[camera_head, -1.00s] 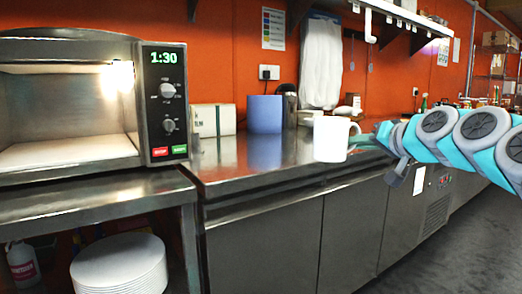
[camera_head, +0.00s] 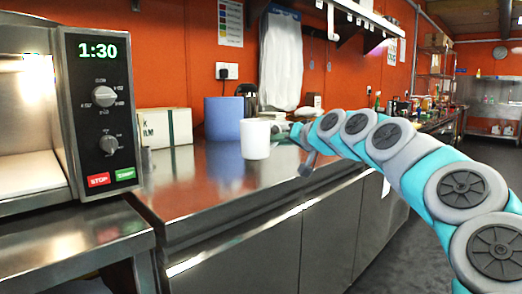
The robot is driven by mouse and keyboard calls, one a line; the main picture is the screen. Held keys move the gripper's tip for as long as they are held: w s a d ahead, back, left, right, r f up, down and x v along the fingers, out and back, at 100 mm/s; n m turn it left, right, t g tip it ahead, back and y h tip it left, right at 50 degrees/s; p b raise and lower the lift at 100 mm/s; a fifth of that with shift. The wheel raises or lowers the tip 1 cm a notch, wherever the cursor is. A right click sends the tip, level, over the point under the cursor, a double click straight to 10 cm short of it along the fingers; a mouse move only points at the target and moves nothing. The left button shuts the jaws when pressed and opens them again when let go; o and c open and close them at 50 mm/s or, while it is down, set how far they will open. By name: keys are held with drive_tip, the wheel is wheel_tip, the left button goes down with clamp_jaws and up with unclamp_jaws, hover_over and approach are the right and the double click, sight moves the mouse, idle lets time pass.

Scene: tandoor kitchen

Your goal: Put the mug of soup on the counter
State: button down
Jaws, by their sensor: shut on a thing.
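The white mug (camera_head: 255,139) is upright in front of the steel counter (camera_head: 215,185) in the picture, near the blue cylinder. My gripper (camera_head: 276,129) is shut on the mug at its right side, where the handle is. The fingers are small and partly hidden by the mug. The soup inside the mug does not show from this angle. I cannot tell whether the mug's base touches the counter top or is held just above it.
An open microwave (camera_head: 100,110) stands at the left on a separate steel table (camera_head: 70,240). A blue cylinder (camera_head: 224,118) and a white box (camera_head: 167,127) are at the counter's back. The counter top left of the mug is clear. More items stand farther along the right.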

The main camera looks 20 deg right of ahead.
hover_over(263, 167)
drive_tip(key=shift+d+f+p, duration=0.1)
drive_tip(key=shift+f+p, duration=0.2)
drive_tip(key=shift+p, duration=0.15)
drive_tip(key=shift+f, duration=1.8)
drive_tip(key=shift+f+b, duration=0.3)
drive_tip(key=shift+f, duration=0.1)
drive_tip(key=shift+s+f, duration=0.1)
drive_tip(key=shift+f, duration=0.1)
drive_tip(key=c, duration=0.9)
unclamp_jaws()
drive_tip(key=shift+f, duration=0.15)
drive_tip(key=shift+c, duration=0.2)
